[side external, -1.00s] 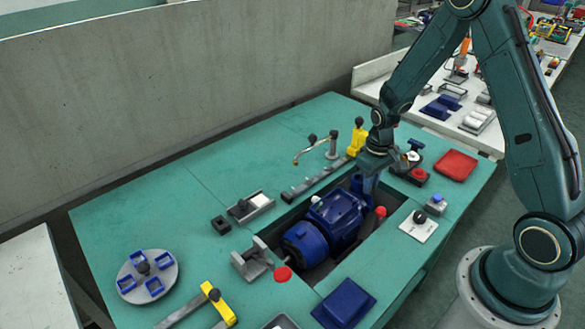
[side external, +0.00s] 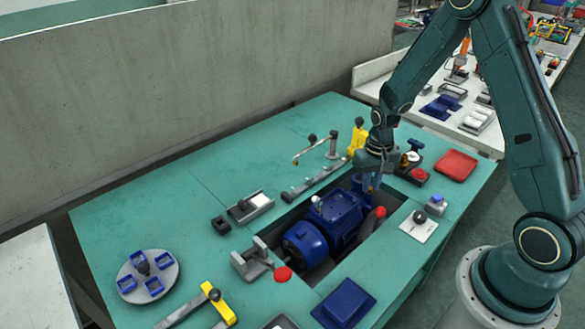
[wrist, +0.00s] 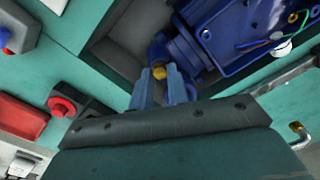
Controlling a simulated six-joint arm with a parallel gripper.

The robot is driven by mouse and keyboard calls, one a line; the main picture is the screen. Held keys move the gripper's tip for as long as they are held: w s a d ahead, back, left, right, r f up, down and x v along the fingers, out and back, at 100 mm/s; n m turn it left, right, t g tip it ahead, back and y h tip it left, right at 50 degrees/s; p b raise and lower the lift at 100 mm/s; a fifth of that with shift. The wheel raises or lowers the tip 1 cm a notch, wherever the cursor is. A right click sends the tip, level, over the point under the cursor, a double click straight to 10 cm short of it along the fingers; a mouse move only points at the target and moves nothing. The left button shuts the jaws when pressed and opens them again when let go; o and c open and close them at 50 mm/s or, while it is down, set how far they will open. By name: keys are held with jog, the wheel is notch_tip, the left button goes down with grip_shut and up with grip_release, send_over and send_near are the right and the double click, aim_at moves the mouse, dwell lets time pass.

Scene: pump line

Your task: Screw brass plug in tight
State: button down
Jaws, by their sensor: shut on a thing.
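The brass plug (wrist: 159,72) shows as a small gold tip between my fingers in the wrist view. My gripper (wrist: 165,76) is shut on it. The blue pump (side external: 332,219) lies in the recess in the green bench. In the side view my gripper (side external: 372,187) points down over the right end of the recess, beside the pump. In the wrist view the plug is close to a blue end part of the pump (wrist: 190,52). I cannot tell whether it touches or sits in a hole, and no port is visible behind it.
A red knob (side external: 380,212) stands close to my gripper at the recess edge. A yellow clamp (side external: 357,138) and a bent brass-tipped pipe (side external: 318,147) are behind. A red-button box (side external: 418,174) and red tray (side external: 456,165) are to the right.

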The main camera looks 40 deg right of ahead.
jog(key=c, duration=1.6)
grip_release()
jog(key=shift+o, duration=0.2)
jog(key=shift+r, duration=0.1)
jog(key=shift+r, duration=2.2)
jog(key=n, duration=0.3)
jog(key=r+n, duration=0.1)
jog(key=n, duration=0.2)
jog(key=shift+r, duration=0.15)
jog(key=n, duration=0.3)
jog(key=r+n, duration=0.1)
jog(key=n, duration=0.2)
jog(key=shift+f, duration=0.1)
